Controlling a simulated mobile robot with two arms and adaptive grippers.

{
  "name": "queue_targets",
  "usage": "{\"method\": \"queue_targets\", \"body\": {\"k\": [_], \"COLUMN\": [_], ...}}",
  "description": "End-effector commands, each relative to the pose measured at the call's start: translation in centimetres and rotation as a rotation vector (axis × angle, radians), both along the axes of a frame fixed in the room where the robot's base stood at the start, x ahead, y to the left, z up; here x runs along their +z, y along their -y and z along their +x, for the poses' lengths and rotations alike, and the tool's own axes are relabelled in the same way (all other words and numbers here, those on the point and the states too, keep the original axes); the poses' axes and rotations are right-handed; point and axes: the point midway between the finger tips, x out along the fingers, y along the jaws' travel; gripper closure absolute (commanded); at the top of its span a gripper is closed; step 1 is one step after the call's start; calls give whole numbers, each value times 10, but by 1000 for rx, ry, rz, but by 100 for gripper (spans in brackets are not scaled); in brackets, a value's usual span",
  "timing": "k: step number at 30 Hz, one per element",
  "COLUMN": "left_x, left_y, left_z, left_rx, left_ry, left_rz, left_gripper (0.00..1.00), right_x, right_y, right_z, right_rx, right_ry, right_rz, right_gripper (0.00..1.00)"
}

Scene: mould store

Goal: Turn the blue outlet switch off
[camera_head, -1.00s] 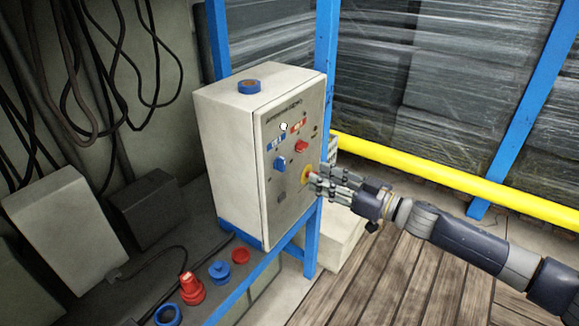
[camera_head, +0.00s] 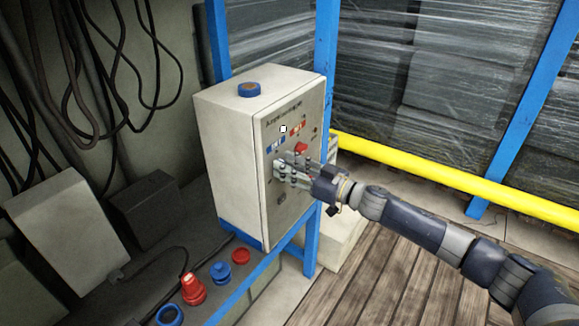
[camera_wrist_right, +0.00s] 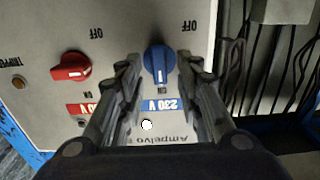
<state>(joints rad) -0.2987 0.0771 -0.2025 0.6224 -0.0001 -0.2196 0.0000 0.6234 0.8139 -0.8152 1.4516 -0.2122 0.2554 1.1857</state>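The blue outlet switch (camera_wrist_right: 158,62) is a round knob with a grip bar on the grey panel, below a blue "230 V" label. The wrist view shows the panel upside down. The knob's white mark points to the ON side, away from the OFF lettering. My right gripper (camera_wrist_right: 158,66) is open, with its fingers on either side of the knob and small gaps visible. In the head view the right gripper (camera_head: 283,171) is at the panel front and hides the blue switch. My left gripper is not in view.
A red switch (camera_head: 301,147) sits beside the blue one on the control box (camera_head: 228,150). A blue-and-brown roll (camera_head: 249,89) lies on top of the box. Red and blue plugs (camera_head: 193,289) stand on the bench below. A yellow rail (camera_head: 450,175) runs behind my right arm.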

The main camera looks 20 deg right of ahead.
Motion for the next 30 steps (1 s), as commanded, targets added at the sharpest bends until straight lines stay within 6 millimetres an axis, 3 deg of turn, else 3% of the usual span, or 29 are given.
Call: {"method": "queue_targets", "body": {"k": [3,7,8,20,30], "left_x": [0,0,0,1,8], "left_y": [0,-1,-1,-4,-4], "left_z": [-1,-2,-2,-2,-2], "left_rx": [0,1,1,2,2], "left_ry": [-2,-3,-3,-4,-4], "left_rz": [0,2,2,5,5], "left_gripper": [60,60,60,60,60], "right_x": [0,0,0,0,2], "right_y": [0,0,0,0,-2], "right_z": [0,0,0,-1,-2], "right_rx": [0,0,0,0,0], "right_ry": [0,0,-1,17,145], "right_rz": [0,0,1,-22,-183], "right_gripper": [68,97,100,100,100]}}
